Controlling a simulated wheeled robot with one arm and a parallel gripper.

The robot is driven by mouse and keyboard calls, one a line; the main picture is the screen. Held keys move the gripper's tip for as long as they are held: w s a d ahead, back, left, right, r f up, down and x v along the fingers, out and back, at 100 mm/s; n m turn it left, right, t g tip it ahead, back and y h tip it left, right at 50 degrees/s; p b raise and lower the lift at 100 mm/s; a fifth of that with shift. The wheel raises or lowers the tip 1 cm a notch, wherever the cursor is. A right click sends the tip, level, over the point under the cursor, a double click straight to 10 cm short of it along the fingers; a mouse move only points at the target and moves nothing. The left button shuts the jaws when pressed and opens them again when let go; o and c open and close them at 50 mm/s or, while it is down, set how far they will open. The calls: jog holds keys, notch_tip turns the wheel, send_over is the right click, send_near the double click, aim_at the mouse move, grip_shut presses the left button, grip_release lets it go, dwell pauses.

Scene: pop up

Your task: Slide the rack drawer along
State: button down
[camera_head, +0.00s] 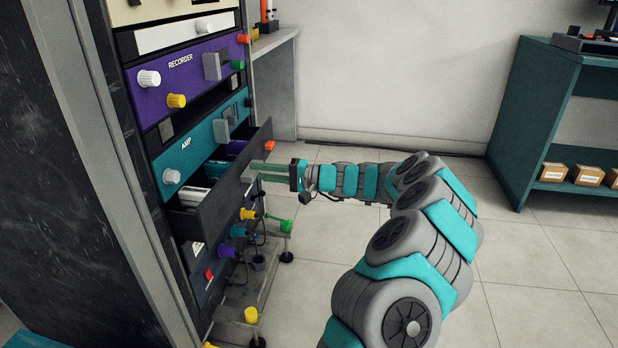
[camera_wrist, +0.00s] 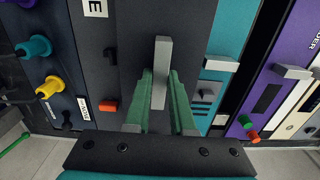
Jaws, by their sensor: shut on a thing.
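The rack drawer (camera_head: 222,192) is dark grey and stands partly out of the rack, with its open top showing white and purple items inside. In the wrist view its dark front (camera_wrist: 132,45) fills the middle, with a grey bar handle (camera_wrist: 160,62) across it. My gripper (camera_head: 262,170) reaches in from the right at the drawer front. Its green fingers (camera_wrist: 160,92) lie on either side of the handle and are shut on it. The far inside of the drawer is hidden by the rack.
The equipment rack (camera_head: 130,150) holds a purple RECORDER panel (camera_head: 190,82) and a teal AMP panel (camera_head: 195,145) above the drawer. Coloured knobs stick out below it. Floor (camera_head: 320,290) is open to the right, before a teal shelf (camera_head: 530,130) with small boxes.

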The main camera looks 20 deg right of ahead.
jog(key=v, duration=1.2)
jog(key=shift+s+d, duration=0.2)
jog(key=shift+s, duration=0.05)
dwell(0.7)
jog(key=shift+f, duration=0.15)
jog(key=c, duration=0.7)
grip_release()
jog(key=shift+d, duration=0.1)
